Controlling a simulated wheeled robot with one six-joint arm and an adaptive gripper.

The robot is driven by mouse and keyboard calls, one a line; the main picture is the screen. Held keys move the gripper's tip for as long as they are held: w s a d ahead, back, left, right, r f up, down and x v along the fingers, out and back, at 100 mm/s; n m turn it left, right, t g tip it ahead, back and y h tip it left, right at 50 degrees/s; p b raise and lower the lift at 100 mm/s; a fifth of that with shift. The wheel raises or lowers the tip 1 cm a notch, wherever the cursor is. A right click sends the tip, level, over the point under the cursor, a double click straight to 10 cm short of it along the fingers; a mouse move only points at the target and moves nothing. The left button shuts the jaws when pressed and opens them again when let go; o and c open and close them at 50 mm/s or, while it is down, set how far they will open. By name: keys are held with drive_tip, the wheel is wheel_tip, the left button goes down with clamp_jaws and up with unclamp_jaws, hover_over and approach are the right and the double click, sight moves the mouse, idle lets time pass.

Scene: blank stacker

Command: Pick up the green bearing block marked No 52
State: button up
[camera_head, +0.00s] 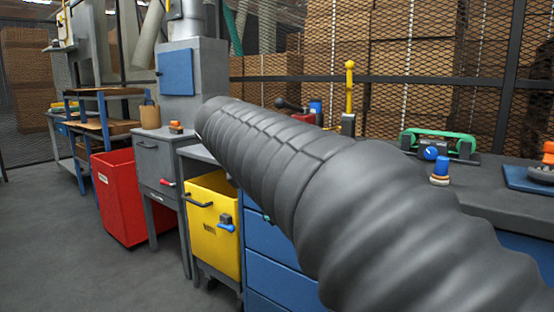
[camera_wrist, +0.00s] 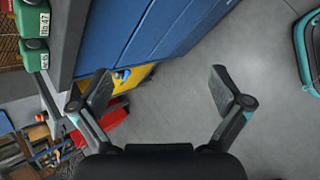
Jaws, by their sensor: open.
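Two green blocks with white labels show at the top left edge of the wrist view. The upper green block (camera_wrist: 32,18) seems to read No 47. The lower green block (camera_wrist: 36,55) has a label too small to read surely, so I cannot tell whether it is No 52. My gripper (camera_wrist: 161,92) is open and empty, its fingers wide apart over the floor in front of the blue drawers. The blocks lie beyond its left finger, well apart from it. In the head view my dark ribbed arm hides much of the bench, and my gripper does not show.
A grey worktop (camera_head: 497,190) over blue drawers (camera_head: 268,240) holds a green-handled device (camera_head: 455,137) and a blue-topped knob (camera_head: 440,169). A yellow bin (camera_head: 212,235) and a red bin (camera_head: 118,197) stand left of the drawers. The grey floor (camera_head: 50,250) at left is clear.

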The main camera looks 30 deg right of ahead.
drive_tip(key=w+d+r+n+g+h+b, duration=0.25)
drive_tip(key=w+d+r+n+h, duration=0.4)
drive_tip(key=w+d+r, duration=0.4)
drive_tip(key=shift+n, duration=0.35)
drive_tip(key=x, duration=0.5)
drive_tip(key=b+x, duration=0.1)
drive_tip(key=x, duration=0.2)
drive_tip(key=shift+d+r, duration=0.2)
drive_tip(key=shift+r, duration=0.15)
drive_tip(key=shift+b+x, duration=0.65)
drive_tip(key=shift+x, duration=2)
drive_tip(key=shift+w+a+f, duration=0.1)
drive_tip(key=shift+w, duration=0.05)
drive_tip(key=c, duration=1.5)
drive_tip(key=shift+c, duration=0.7)
